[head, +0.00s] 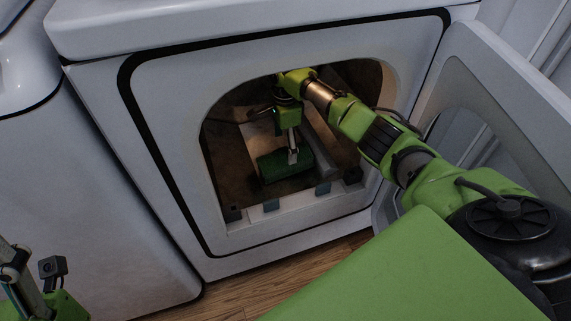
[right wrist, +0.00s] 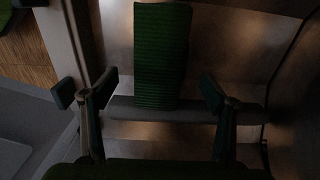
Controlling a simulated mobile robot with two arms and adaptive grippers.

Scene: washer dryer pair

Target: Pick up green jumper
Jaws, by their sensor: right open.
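The green jumper (head: 279,167) lies as a folded, ribbed dark green bundle on the floor of the open machine's drum. In the right wrist view the jumper (right wrist: 162,55) is a long upright strip, its lower end against a grey raised bar. My right gripper (head: 293,156) reaches in through the round-topped opening, pointing down over the jumper. In the right wrist view its two fingers (right wrist: 143,92) are wide apart, with the jumper's lower end between and beyond them; contact cannot be told. Part of my left gripper (head: 18,268) shows at the lower left; its jaw state is unclear.
The white machine's frame (head: 165,130) surrounds the opening closely. Its door (head: 480,75) stands open at the right, beside my right arm. A grey rib (head: 318,150) runs along the drum near the jumper. Another white machine (head: 70,200) stands at left; wooden floor (head: 260,276) lies below.

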